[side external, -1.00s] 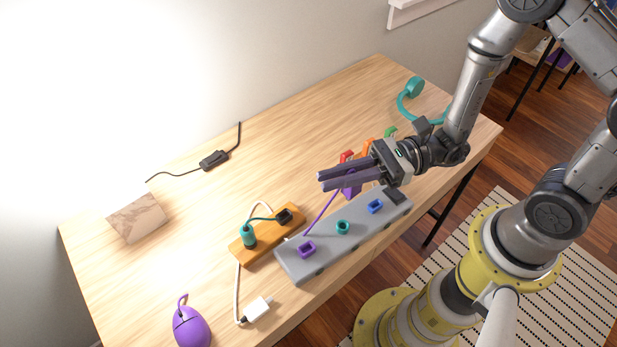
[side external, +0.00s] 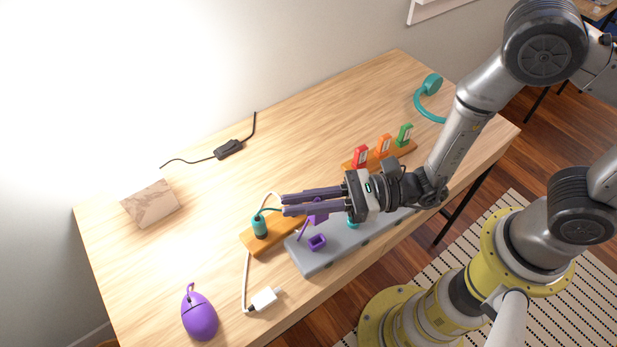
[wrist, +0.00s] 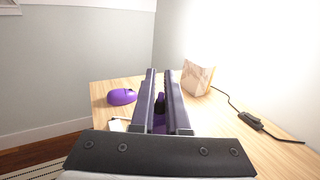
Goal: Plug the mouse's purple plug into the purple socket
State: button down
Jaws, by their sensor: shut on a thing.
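My gripper (side external: 284,205) is shut on the purple plug (side external: 316,218), which shows below the fingers in the side view. The fingers point left over the grey socket block (side external: 330,257). The purple socket (side external: 317,243) is on the block's left end, and the plug is just above and behind it in the picture, apart from it. The purple mouse (side external: 200,318) lies at the front left; it also shows in the wrist view (wrist: 122,97). A short purple cord runs beside the plug. In the wrist view the fingers (wrist: 159,72) hide most of the plug.
An orange strip (side external: 256,248) with a teal plug (side external: 259,227) stands close left of the block. A white plug (side external: 265,299) lies in front. Red, orange and green pieces (side external: 382,146) stand behind the arm.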

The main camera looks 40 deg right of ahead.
jog(key=shift+s, duration=0.1)
dwell(0.3)
jog(key=shift+f, duration=2.85)
jog(key=shift+f, duration=1.35)
jog(key=c, duration=0.8)
grip_release()
jog(key=shift+c, duration=0.2)
jog(key=v, duration=1.2)
jog(key=shift+d, duration=0.15)
jog(key=shift+s+d, duration=0.3)
jog(key=shift+d, duration=0.35)
